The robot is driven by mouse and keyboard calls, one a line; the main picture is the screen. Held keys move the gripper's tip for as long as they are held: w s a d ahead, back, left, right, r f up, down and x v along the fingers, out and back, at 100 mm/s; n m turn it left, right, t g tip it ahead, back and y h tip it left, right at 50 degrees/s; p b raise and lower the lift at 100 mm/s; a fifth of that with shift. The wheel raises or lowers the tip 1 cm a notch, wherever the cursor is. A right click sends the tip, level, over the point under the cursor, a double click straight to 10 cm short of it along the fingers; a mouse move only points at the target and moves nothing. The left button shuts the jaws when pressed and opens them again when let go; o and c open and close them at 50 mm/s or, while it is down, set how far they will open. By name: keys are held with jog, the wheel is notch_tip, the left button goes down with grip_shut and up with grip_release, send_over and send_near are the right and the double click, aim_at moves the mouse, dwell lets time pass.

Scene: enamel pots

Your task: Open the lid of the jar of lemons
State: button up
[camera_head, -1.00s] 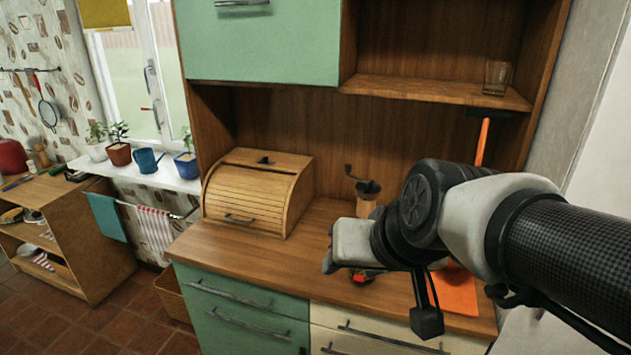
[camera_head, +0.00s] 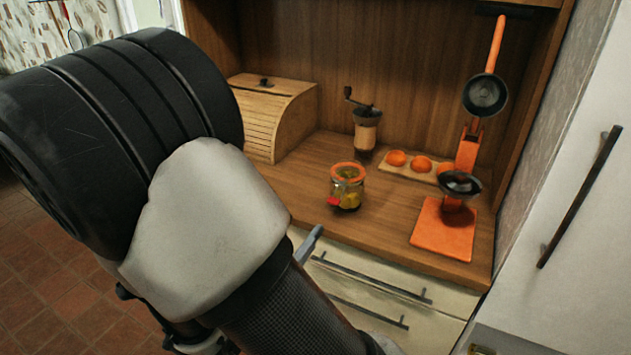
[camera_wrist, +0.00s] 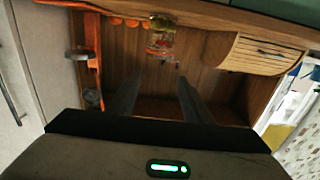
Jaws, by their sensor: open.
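The glass jar of lemons (camera_head: 347,188) stands upright on the wooden counter, with yellow fruit inside, an orange lid (camera_head: 348,171) on top and a small red piece at its left side. The lid looks closed. In the wrist view the jar (camera_wrist: 160,42) appears near the top middle, beyond my fingertips. My gripper (camera_wrist: 157,92) is open, its two dark fingers apart with nothing between them. It is clear of the jar. In the head view my arm fills the left and hides most of the gripper.
A wooden bread box (camera_head: 272,115) and a coffee grinder (camera_head: 366,130) stand behind the jar. Orange fruits (camera_head: 421,163) lie on a board at the back. A dark pan on an orange scale-like stand (camera_head: 460,184) and an orange mat (camera_head: 440,232) are to the right.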

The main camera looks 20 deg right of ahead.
aim_at(338, 181)
jog(key=b+x, duration=0.1)
jog(key=x, duration=0.7)
jog(key=b+x, duration=0.1)
jog(key=x, duration=0.8)
jog(key=shift+w+d+r, duration=0.1)
jog(key=shift+d+r, duration=0.05)
jog(key=shift+r, duration=0.1)
jog(key=shift+c, duration=0.2)
grip_shut()
